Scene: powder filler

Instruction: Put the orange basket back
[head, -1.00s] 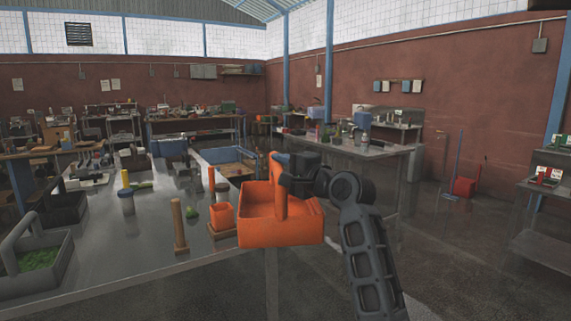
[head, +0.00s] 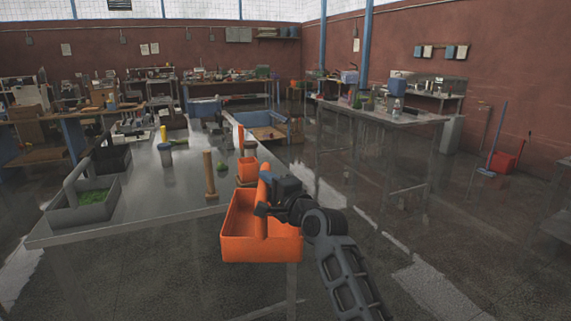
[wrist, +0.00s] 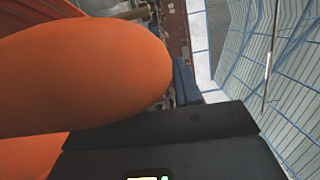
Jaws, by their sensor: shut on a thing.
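The orange basket (head: 262,249) hangs from my gripper (head: 267,190), in front of the near right edge of the metal table in the head view. It is roughly level and looks empty. My gripper is shut on the basket's upright handle. In the wrist view the orange handle (wrist: 90,75) fills the left side, close to the camera, beside a dark part of my gripper. The fingertips are mostly hidden behind the handle.
The metal table (head: 180,205) holds a grey basket with green contents (head: 92,202), a dark bin (head: 110,160), a wooden post (head: 209,175), a small orange cup (head: 248,169) and a yellow-topped container (head: 165,150). Open floor lies to the right. Another table (head: 385,116) stands further back.

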